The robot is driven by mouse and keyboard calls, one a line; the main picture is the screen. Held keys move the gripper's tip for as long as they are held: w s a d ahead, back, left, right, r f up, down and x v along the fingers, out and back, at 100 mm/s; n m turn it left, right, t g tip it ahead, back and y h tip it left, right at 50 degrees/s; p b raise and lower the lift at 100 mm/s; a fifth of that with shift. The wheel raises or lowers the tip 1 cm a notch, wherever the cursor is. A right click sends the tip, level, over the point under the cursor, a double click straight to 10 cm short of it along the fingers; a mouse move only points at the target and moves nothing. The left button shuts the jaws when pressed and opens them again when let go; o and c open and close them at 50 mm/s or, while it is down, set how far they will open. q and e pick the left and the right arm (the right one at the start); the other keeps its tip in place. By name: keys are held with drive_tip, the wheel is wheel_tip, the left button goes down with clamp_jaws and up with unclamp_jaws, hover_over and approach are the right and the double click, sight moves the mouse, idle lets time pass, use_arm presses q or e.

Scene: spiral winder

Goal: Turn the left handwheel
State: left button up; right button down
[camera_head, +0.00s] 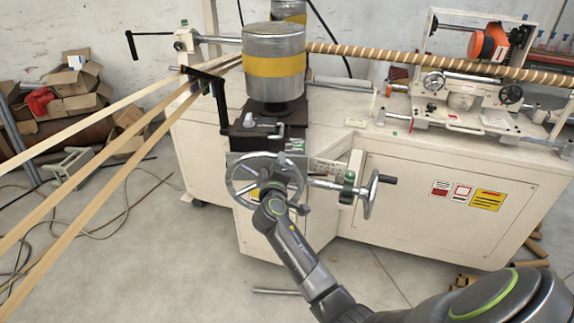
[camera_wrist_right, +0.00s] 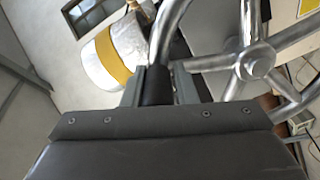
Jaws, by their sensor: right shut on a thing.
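The left handwheel (camera_head: 229,183) is a silver spoked wheel on the front of the cream winding machine. My right gripper (camera_head: 281,176) reaches it from below right and covers part of its right side. In the right wrist view the wheel's hub (camera_wrist_right: 256,61) and spokes lie at the upper right. A dark handle (camera_wrist_right: 156,84) at the curved rim sits between the fingers of my right gripper (camera_wrist_right: 158,90), which is shut on it. The handle's lower end is hidden by the gripper body. My left gripper is not in view.
A smaller handwheel (camera_head: 369,196) with a dark handle stands just right of my gripper. A steel cylinder with a yellow band (camera_head: 274,66) rises behind. Paper strips (camera_head: 120,140) run in from the left. The floor (camera_head: 150,255) at the lower left has cables.

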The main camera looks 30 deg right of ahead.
sight(261, 156)
drive_tip(key=w+a+r+n, duration=0.1)
drive_tip(key=w+a+n, duration=0.1)
drive_tip(key=n, duration=0.1)
drive_tip(key=shift+a+r+p, duration=0.2)
drive_tip(key=shift+r+p, duration=0.1)
drive_tip(key=shift+r, duration=0.1)
drive_tip(key=shift+w+a+n, duration=0.45)
drive_tip(key=shift+a+n, duration=0.3)
drive_tip(key=shift+n, duration=0.25)
drive_tip(key=c, duration=1.4)
unclamp_jaws()
drive_tip(key=shift+o, duration=0.8)
drive_tip(key=shift+f, duration=0.1)
drive_tip(key=shift+f, duration=0.2)
